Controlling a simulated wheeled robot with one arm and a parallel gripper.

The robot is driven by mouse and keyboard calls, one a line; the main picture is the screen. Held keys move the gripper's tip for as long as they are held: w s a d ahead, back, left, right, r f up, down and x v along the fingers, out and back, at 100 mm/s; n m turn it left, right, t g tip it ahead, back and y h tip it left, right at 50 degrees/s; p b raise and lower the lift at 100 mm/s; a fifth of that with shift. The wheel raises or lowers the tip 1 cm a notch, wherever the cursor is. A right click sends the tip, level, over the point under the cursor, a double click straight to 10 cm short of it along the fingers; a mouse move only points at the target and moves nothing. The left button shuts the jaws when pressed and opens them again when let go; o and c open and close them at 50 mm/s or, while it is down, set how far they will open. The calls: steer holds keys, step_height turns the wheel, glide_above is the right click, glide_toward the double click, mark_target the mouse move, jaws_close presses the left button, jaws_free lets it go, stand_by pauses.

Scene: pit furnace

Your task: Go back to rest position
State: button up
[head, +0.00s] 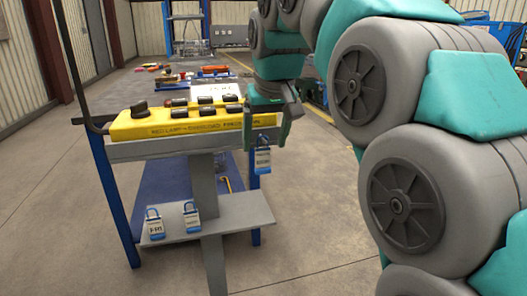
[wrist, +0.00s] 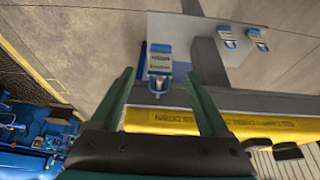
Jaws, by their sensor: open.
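My gripper (head: 266,140) is at the right end of a yellow control box (head: 190,123), fingers pointing down. In the wrist view my gripper (wrist: 163,85) has its two fingers spread wide apart. A blue padlock with a white label (head: 262,160) hangs at the right end of the stand, just below the fingers. In the wrist view this padlock (wrist: 159,65) shows between and beyond the fingertips, and neither finger touches it there. The fingers partly hide the box's right end.
Two more labelled blue padlocks (head: 155,225) (head: 191,218) are on the stand's lower grey shelf (head: 240,212). A blue-legged table (head: 113,200) stands behind the stand. Red and yellow items lie further back. Open floor (head: 310,225) lies to the right of the stand.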

steer(key=shift+v, duration=0.85)
steer(key=shift+r, duration=0.2)
steer(key=shift+s+d+f, duration=0.1)
steer(key=shift+s+d, duration=0.05)
steer(key=shift+s, duration=0.1)
steer(key=s+d+f+m+g, duration=0.1)
steer(key=s+d+f, duration=0.4)
steer(key=s+f, duration=0.5)
steer(key=s+d+f+m+g, duration=0.1)
steer(key=s+d+f+g, duration=0.2)
steer(key=s+f, duration=0.7)
steer(key=s+d+f+m+g+h, duration=0.1)
steer(key=s+d+f+g, duration=0.1)
steer(key=s+d+f, duration=0.4)
steer(key=s+f, duration=0.4)
steer(key=s, duration=0.2)
steer(key=shift+d+f, duration=0.2)
steer(key=shift+d, duration=0.1)
